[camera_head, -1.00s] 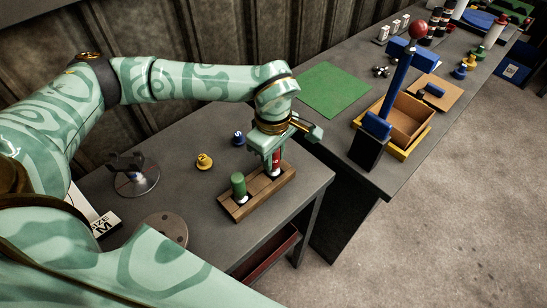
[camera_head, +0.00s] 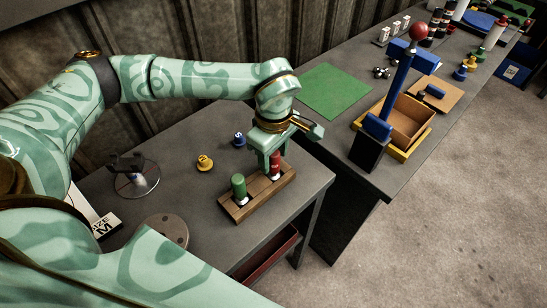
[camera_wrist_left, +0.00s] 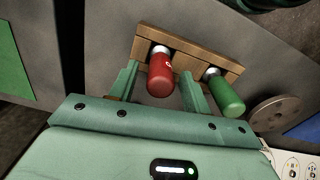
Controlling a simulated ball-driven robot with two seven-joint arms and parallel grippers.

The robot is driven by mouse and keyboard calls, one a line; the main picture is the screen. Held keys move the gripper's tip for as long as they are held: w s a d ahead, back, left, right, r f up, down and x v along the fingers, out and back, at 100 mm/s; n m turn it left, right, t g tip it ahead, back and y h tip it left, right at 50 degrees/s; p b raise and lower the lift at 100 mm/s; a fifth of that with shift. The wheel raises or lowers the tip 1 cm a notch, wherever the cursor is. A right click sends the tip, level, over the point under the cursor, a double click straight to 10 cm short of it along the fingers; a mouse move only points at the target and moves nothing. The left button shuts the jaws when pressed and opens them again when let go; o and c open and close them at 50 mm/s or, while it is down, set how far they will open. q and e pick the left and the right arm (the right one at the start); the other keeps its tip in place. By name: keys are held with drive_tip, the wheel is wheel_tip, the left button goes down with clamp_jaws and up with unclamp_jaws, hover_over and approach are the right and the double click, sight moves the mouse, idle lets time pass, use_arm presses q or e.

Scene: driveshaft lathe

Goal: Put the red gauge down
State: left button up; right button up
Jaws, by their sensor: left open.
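The red gauge (camera_head: 275,167) stands in the right-hand hole of a wooden rack (camera_head: 262,198) on the near grey table. In the left wrist view the red gauge (camera_wrist_left: 160,76) sits at the rack's edge (camera_wrist_left: 190,47), between my open fingers and apart from them. A green gauge (camera_head: 239,186) stands in the rack's other hole; it also shows in the left wrist view (camera_wrist_left: 225,95). My left gripper (camera_head: 268,163) is open, pointing down around the red gauge. In the left wrist view both fingers (camera_wrist_left: 160,85) show with gaps beside the gauge. My right gripper is not in view.
A yellow weight-like piece (camera_head: 205,162) and a blue one (camera_head: 239,140) stand behind the rack. A round metal stand (camera_head: 136,178) and a grey disc (camera_head: 167,229) are to the left. A second table holds a green mat (camera_head: 335,90) and a wooden box (camera_head: 407,118).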

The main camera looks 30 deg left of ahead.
use_arm(q)
wheel_tip(320, 180, up, 10)
drive_tip(key=shift+r+p, duration=0.15)
drive_tip(key=shift+p, duration=0.45)
